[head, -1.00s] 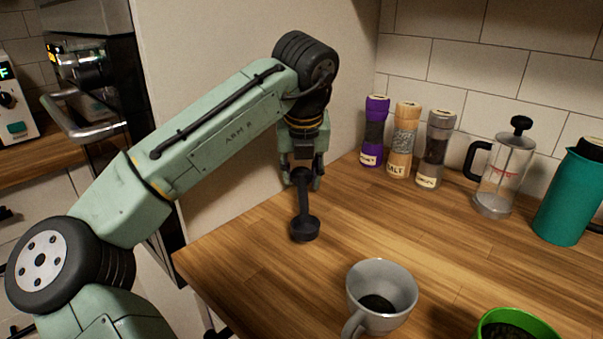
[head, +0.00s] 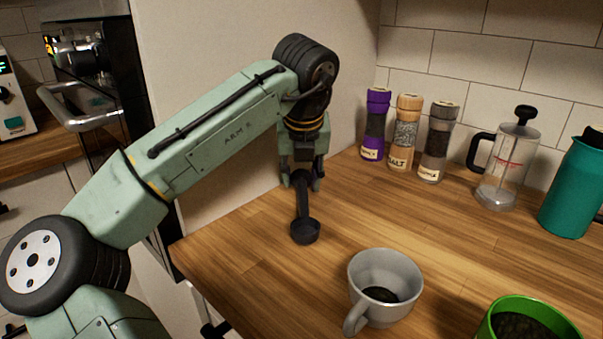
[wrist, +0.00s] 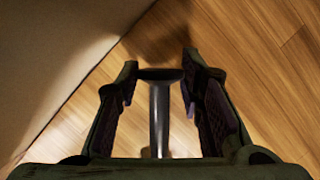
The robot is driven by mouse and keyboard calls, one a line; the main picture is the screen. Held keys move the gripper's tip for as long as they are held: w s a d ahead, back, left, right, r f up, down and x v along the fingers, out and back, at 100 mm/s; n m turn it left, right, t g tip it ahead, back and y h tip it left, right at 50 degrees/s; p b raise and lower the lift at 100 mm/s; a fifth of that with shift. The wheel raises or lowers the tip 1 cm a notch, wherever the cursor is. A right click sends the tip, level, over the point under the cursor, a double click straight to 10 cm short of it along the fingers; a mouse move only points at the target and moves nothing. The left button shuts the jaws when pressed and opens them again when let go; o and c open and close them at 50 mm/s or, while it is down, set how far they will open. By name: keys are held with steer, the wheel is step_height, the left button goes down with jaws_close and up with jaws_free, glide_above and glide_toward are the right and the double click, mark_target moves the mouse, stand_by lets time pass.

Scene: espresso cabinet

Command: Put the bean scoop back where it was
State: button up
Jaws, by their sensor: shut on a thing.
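The dark bean scoop (head: 305,231) is at the left part of the wooden counter, near the wall panel, bowl toward the camera in the head view. Its handle runs up and back to my gripper (head: 302,181), which is shut on the handle. In the wrist view, the scoop handle (wrist: 159,118) runs between the two fingers of my gripper (wrist: 160,72). I cannot tell whether the scoop's bowl touches the counter or hangs just above it.
A grey mug (head: 385,280) with dark contents and a green container (head: 530,318) of dark beans stand in front at the right. Three grinders (head: 405,137), a French press (head: 505,165) and a teal flask (head: 574,190) stand at the back. Bare counter (head: 400,220) lies between.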

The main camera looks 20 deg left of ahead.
mark_target(303, 189)
steer(key=shift+f, duration=0.45)
steer(key=o, duration=1.4)
steer(key=shift+c, duration=0.2)
steer(key=v, duration=1.2)
